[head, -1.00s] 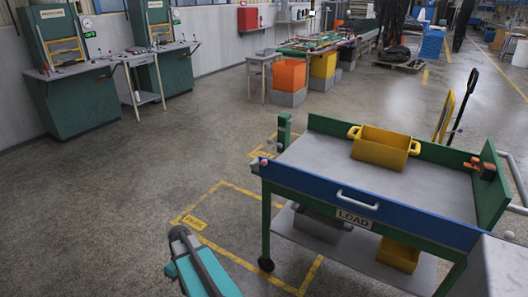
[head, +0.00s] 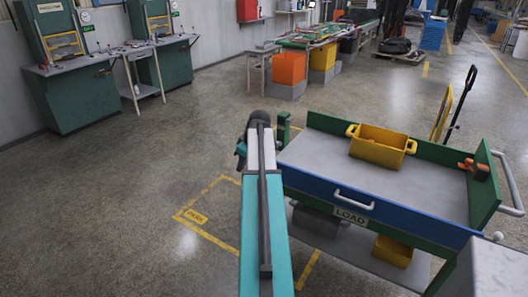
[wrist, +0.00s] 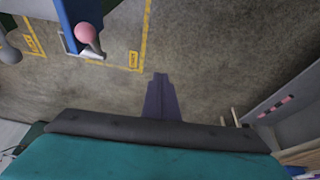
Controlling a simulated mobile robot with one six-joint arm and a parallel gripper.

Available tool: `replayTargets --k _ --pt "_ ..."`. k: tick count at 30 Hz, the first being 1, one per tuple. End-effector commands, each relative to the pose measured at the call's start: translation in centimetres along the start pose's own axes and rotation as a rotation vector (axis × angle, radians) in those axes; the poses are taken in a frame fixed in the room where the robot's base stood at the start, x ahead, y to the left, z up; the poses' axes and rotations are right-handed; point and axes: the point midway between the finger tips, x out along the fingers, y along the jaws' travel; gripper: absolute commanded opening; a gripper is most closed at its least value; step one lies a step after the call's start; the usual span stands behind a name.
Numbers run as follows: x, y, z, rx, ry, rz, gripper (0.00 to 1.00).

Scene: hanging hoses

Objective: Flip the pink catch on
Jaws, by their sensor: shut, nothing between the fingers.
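The pink catch shows in the wrist view as a pink ball knob (wrist: 86,32) on a short grey lever, beside the blue front panel of the cart at the upper left. In the head view my raised arm covers that left end of the blue panel (head: 350,204), and the catch is hidden. My gripper (wrist: 160,78) is shut and empty in the wrist view, a dark narrow shape pointing up the picture. It is apart from the knob, which lies up and to its left. The gripper's fingers cannot be made out in the head view.
The cart's grey top (head: 315,160) carries a yellow bin (head: 378,147). An orange fitting (head: 474,169) is at its right end. Another grey rounded part (wrist: 9,52) is at the wrist view's left edge. Floor left of the cart is clear, with yellow tape (head: 208,241).

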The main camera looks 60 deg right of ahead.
Motion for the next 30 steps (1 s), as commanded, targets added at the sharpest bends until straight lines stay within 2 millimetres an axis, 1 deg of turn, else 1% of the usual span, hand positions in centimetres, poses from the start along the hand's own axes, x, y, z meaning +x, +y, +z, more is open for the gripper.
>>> replayTargets --k 1,3,6,9,12,15,17,30 --pt "-2.9 2.2 0.1 -0.005 0.017 0.025 0.00" --pt "-6.0 4.2 0.6 -0.019 0.036 0.053 0.00" --pt "-9.8 6.5 1.2 -0.038 0.055 0.088 0.00" --pt "-12.5 8.0 1.8 -0.053 0.067 0.112 0.00" --pt "-14.1 8.8 2.1 -0.062 0.074 0.127 0.00" --pt "-14.7 9.1 2.3 -0.066 0.077 0.133 0.00" --pt "-14.7 9.1 2.3 -0.067 0.077 0.133 0.00" --pt "-14.2 9.1 2.2 -0.067 0.076 0.132 0.00"
